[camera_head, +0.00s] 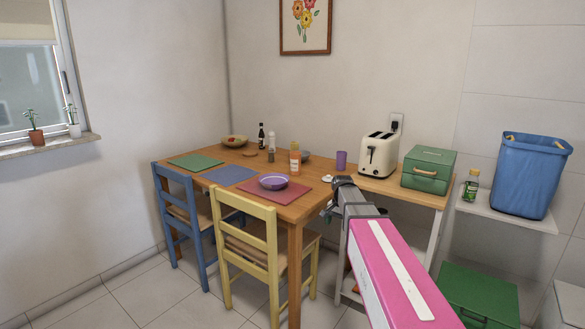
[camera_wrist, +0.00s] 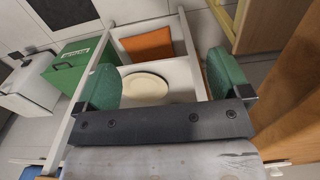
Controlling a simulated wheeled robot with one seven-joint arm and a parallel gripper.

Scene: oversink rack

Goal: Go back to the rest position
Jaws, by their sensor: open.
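My gripper (camera_wrist: 164,82) is open and empty, with its two green fingers spread apart in the wrist view. In the head view, my pink and grey arm reaches forward from the lower right. Its wrist end is beside the right edge of the wooden table (camera_head: 217,159), and the gripper there is small and mostly hidden. Between the fingers, the wrist view shows a pale round plate (camera_wrist: 145,89) on a white shelf unit (camera_wrist: 150,29), apart from the fingers.
A yellow chair (camera_head: 262,245) and a blue chair (camera_head: 183,209) stand before the table. A purple bowl (camera_head: 273,181) sits on a red placemat (camera_head: 300,194). A toaster (camera_head: 378,155) and green box (camera_head: 428,170) stand on the side counter. Open floor (camera_head: 150,292) lies lower left.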

